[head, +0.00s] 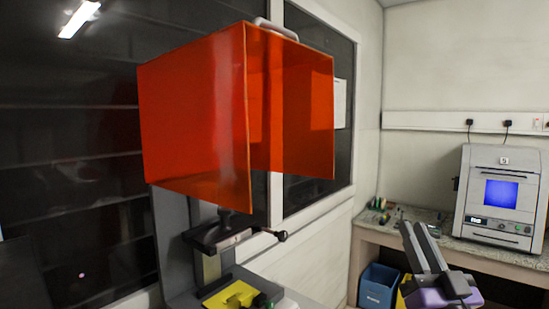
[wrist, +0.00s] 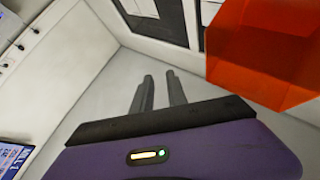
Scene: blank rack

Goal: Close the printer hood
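The printer hood (head: 195,115) is a translucent orange box with a pale handle (head: 275,30) on top. It is raised and tilted above the printer (head: 180,250), with a gap below its lower edge. In the wrist view the hood (wrist: 270,50) is at the upper right, apart from my gripper. My gripper (head: 420,235) is to the right of the printer and lower than the hood, touching nothing. In the wrist view its two grey fingers (wrist: 158,85) stand slightly apart with nothing between them.
A bench (head: 380,225) at the back right holds a grey machine (head: 502,195) with a blue window and small items. A blue bin (head: 378,287) stands below. Dark windows (head: 60,150) are behind the printer. The space between the hood and my gripper is clear.

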